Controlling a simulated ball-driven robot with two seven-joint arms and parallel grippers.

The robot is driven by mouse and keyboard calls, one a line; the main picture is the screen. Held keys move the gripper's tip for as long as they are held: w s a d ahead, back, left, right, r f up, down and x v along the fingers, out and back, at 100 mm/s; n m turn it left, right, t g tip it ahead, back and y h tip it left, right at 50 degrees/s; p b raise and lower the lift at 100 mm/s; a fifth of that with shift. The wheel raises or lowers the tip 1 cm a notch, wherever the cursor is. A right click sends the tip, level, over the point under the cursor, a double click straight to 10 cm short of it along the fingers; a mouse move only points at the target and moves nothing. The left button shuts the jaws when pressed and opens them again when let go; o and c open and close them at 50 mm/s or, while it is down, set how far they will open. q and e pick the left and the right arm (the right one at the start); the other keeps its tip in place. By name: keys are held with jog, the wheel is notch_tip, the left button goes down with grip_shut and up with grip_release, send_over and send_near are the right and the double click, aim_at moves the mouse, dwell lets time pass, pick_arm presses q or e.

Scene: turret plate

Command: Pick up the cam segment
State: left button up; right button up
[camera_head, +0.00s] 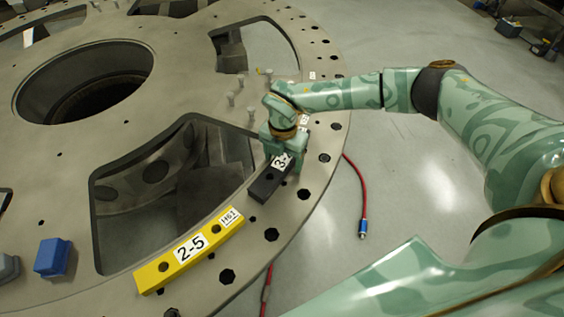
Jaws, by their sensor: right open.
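A dark block (266,185) with a white label (281,161) lies on the turret plate (60,130), near its right rim. A yellow curved bar (190,250) marked 2-5 and H61 lies on the plate nearer to me, end to end with the dark block. I cannot tell from the picture which of these is called the cam segment. My right gripper (283,158) is open and points down at the far end of the dark block. Its fingers are largely hidden, and I cannot tell whether they touch the block. My left gripper is not in view.
A blue block (52,257) sits at the lower left. Large cutouts open in the plate, and several small pins (238,92) stand near the gripper. A red hose (357,185) with a blue end lies on the floor beyond the rim.

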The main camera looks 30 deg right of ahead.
jog(key=shift+r, duration=0.1)
jog(key=c, duration=1.3)
jog(key=shift+r, duration=0.1)
